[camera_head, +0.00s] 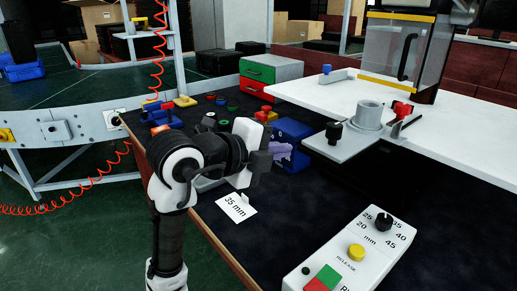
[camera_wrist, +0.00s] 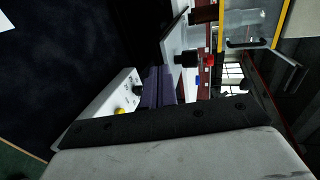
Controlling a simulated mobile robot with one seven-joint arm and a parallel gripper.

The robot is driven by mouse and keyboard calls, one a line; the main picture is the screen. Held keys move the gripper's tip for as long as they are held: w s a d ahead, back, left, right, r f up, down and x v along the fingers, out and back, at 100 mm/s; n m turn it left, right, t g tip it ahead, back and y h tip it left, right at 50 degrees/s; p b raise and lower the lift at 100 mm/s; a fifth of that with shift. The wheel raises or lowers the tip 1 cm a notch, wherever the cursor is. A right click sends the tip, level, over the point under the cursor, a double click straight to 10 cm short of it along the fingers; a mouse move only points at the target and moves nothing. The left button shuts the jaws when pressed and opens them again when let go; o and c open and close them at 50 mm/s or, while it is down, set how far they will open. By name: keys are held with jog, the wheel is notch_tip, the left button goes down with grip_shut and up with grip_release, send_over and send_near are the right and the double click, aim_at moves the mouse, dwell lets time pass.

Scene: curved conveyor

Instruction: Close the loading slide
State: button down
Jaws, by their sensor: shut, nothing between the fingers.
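The loading slide, which I take to be the white plate (camera_head: 345,148) with a grey cup (camera_head: 368,114) and a black knob (camera_head: 333,132), sticks out from the white worktop towards the dark table. My gripper (camera_head: 284,152) is shut and empty, with purple fingers. It is left of the black knob and apart from it in the head view. In the wrist view the shut fingers (camera_wrist: 160,86) point towards the machine side. There, a black knob (camera_wrist: 187,60) and a strip of white surface (camera_wrist: 174,40) show beyond the fingertips.
A control panel (camera_head: 350,250) with a dial and coloured buttons lies at front right. A "35 mm" card (camera_head: 236,207) lies below my gripper. A blue bin (camera_head: 294,130) stands close behind it. A clear guard with a black handle (camera_head: 405,50) stands on the white worktop (camera_head: 310,90).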

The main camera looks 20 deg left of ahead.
send_near(321, 137)
jog(key=shift+w+d+f+p, duration=0.3)
jog(key=shift+w+d+f, duration=0.15)
jog(key=shift+w+f, duration=0.35)
jog(key=shift+s+f, duration=0.1)
jog(key=w+d, duration=0.1)
jog(key=w, duration=0.1)
jog(key=w+d, duration=0.3)
jog(key=w, duration=0.1)
jog(key=shift+w+d+b, duration=0.15)
jog(key=shift+d+b, duration=0.15)
jog(key=shift+b, duration=0.1)
